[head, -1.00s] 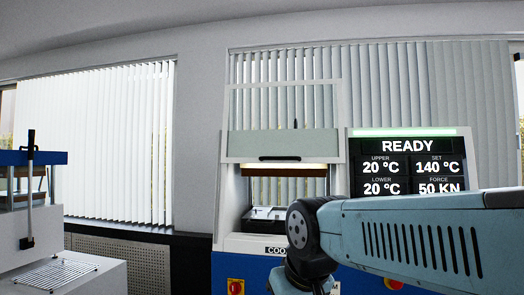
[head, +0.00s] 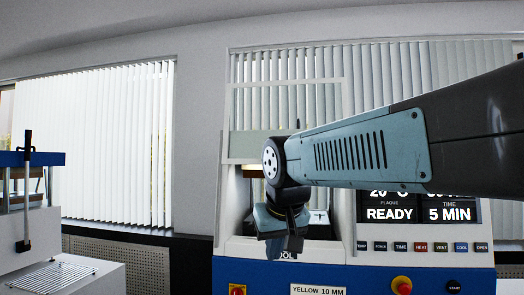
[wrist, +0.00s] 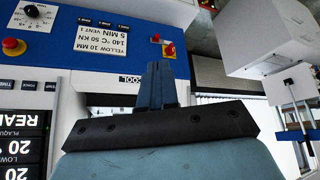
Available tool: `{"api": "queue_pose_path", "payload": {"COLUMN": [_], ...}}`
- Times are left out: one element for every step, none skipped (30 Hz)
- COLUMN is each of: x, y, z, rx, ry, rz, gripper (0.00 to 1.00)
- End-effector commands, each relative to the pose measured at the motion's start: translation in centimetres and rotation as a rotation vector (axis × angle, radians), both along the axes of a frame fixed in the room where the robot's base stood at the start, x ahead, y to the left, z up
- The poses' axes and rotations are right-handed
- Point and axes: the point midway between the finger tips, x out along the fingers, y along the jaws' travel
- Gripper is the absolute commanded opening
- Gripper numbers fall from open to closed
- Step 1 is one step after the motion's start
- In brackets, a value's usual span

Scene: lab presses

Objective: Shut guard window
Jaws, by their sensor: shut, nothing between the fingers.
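The guard window (head: 241,145) of the press is raised in the head view, with a pale panel in a white frame. Its dark handle is hidden behind my arm. The press opening below it is uncovered. My gripper (head: 286,247) hangs in front of the opening's lower part and points down. In the wrist view my gripper (wrist: 163,82) shows with its fingers together and nothing between them, over the press front near the COOL label. I cannot tell how far the fingers are from the press.
The control screen (head: 415,207) and a row of buttons stand right of the opening. A red emergency stop (head: 401,285) is on the blue front, beside the YELLOW 10 MM label (head: 318,290). Another press (head: 35,220) stands at the far left.

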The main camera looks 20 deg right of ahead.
Motion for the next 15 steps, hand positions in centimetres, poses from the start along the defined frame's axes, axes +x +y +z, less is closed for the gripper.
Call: {"api": "queue_pose_path", "payload": {"x": [1.9, 2.9, 4.3, 5.3, 6.3, 7.6, 8.6, 9.5, 10.8, 11.7, 12.6, 13.8, 14.7, 15.5, 16.6], "y": [-0.5, -0.8, -1.1, -1.4, -1.7, -2.2, -2.5, -2.9, -3.4, -3.8, -4.1, -4.7, -5.1, -5.6, -6.2], "z": [2.5, 4.0, 5.9, 7.3, 8.7, 10.6, 12.0, 13.4, 15.1, 16.4, 17.7, 19.4, 20.5, 21.7, 23.2], "rx": [-0.008, -0.015, -0.022, -0.027, -0.032, -0.038, -0.042, -0.046, -0.051, -0.054, -0.056, -0.060, -0.062, -0.063, -0.066], "ry": [-0.014, -0.024, -0.036, -0.045, -0.055, -0.067, -0.078, -0.089, -0.102, -0.114, -0.123, -0.140, -0.150, -0.162, -0.176], "rz": [-0.025, -0.042, -0.063, -0.080, -0.096, -0.120, -0.137, -0.156, -0.180, -0.198, -0.216, -0.241, -0.260, -0.281, -0.306], "gripper": [0.00, 0.00, 0.00, 0.00, 0.00, 0.00, 0.00, 0.00, 0.00, 0.00, 0.00, 0.00, 0.00, 0.00, 0.00]}}
